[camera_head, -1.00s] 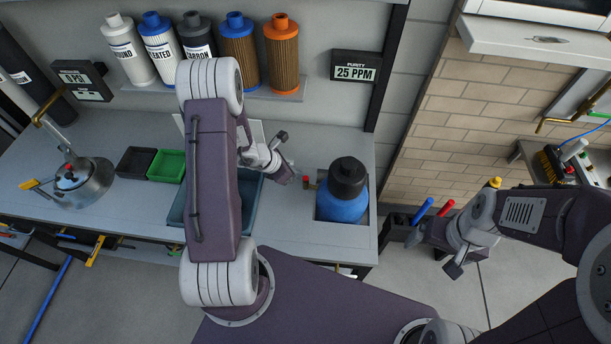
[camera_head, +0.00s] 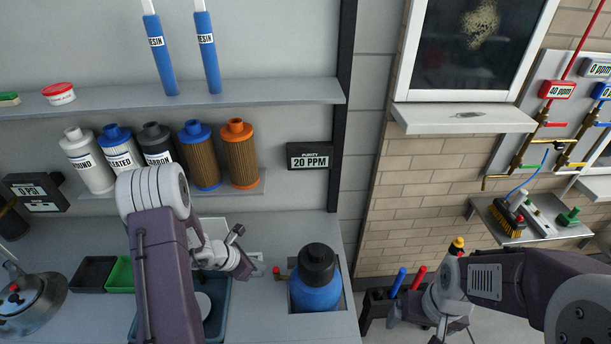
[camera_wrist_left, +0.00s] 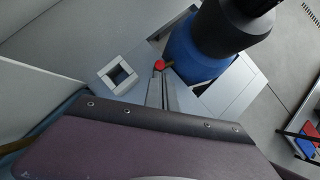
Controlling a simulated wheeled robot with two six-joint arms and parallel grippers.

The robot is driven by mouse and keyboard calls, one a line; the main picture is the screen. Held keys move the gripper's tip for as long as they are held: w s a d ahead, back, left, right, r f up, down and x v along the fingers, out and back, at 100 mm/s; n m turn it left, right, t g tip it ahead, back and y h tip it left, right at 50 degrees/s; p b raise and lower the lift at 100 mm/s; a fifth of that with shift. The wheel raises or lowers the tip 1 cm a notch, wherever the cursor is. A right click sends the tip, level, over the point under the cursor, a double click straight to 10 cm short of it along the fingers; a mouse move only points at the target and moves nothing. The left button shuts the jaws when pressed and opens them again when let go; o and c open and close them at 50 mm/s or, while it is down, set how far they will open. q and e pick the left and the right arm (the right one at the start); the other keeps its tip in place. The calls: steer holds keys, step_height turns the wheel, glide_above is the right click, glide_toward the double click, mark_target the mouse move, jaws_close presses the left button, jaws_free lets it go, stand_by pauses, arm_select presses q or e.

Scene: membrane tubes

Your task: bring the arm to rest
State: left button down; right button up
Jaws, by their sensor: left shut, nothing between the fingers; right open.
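My left gripper (camera_head: 250,272) hangs over the counter, left of a blue tank with a black cap (camera_head: 315,280). It is shut with nothing in it. In the left wrist view its closed fingers (camera_wrist_left: 160,93) point toward a small red-ended valve (camera_wrist_left: 159,65) by the tank (camera_wrist_left: 195,52), apart from the tank body. My right gripper (camera_head: 438,338) is at the lower right, beside the dark holder with blue and red handles; its fingers are small and partly cut off by the frame edge.
A wall shelf (camera_head: 258,183) with several filter cartridges is behind the left arm. A black bin (camera_head: 92,274), a green bin (camera_head: 120,275) and a kettle (camera_head: 30,295) stand at left. A dark holder (camera_head: 376,305) is beside the counter. A small side shelf (camera_head: 545,232) is at right.

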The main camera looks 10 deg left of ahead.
arm_select(q)
steer(key=w+d+r+m+h, duration=0.1)
steer(key=w+d+r+m, duration=0.1)
steer(key=d+r+m, duration=0.45)
steer(key=s+d+r+m+g, duration=0.2)
steer(key=s+d+r+m, duration=0.4)
steer(key=s+d+m, duration=0.1)
steer(key=s+a+f+m+g+y, duration=0.1)
steer(key=s+a+m+y, duration=0.4)
steer(key=m, duration=0.9)
steer(key=s+a+g, duration=0.1)
steer(key=s+a, duration=0.1)
steer(key=s, duration=0.2)
